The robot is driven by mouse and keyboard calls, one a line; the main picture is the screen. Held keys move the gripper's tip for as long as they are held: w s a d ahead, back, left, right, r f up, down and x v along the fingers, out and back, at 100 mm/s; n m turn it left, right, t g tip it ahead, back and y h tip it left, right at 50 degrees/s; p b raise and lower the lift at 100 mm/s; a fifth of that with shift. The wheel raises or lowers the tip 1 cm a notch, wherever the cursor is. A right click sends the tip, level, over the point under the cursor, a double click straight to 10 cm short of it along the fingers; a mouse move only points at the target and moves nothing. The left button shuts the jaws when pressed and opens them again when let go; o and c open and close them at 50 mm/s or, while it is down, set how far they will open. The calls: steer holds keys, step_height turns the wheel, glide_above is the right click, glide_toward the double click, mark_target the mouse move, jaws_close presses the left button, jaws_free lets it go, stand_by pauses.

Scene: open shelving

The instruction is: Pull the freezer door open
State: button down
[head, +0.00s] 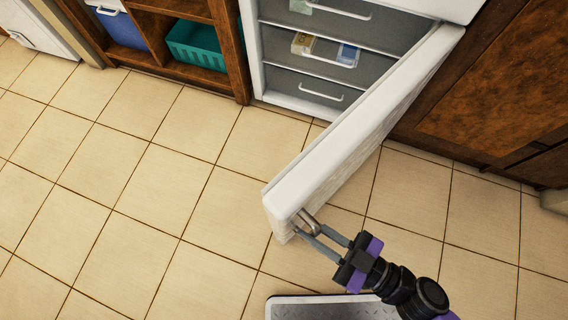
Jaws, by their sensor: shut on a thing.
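The white freezer door (352,128) stands swung well out from the freezer (282,103), hinged at the right side. Its free edge points toward me. The grey drawer fronts inside the freezer show through the wide gap. A metal handle (309,222) sits on the door's outer face near its free end. My gripper (312,235) is shut on this handle, its two grey fingers around it. The door's outer face is seen only at a steep angle, and the handle is partly hidden by the fingers and the door edge.
Wooden open shelving (237,60) with a teal basket (196,46) and a blue bin (124,28) stands left of the freezer. A brown wooden cabinet (490,90) stands to the right, behind the door. The tiled floor (130,170) at left is clear.

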steer(key=s+d+n+g+y, duration=0.1)
steer(key=s+d, duration=0.4)
steer(key=d, duration=0.5)
steer(key=s+d+n+g+y, duration=0.1)
steer(key=s+d, duration=0.4)
steer(key=d, duration=0.5)
steer(key=shift+s+f+n+g, duration=0.2)
steer(key=shift+n+g, duration=0.3)
steer(key=shift+g, duration=0.6)
steer(key=c, duration=1.5)
jaws_free()
steer(key=shift+w, duration=0.1)
steer(key=shift+c, duration=0.2)
steer(key=shift+o, duration=0.9)
steer(key=shift+r, duration=0.1)
steer(key=v, duration=0.7)
steer(key=shift+d+p, duration=0.4)
steer(key=shift+p, duration=0.05)
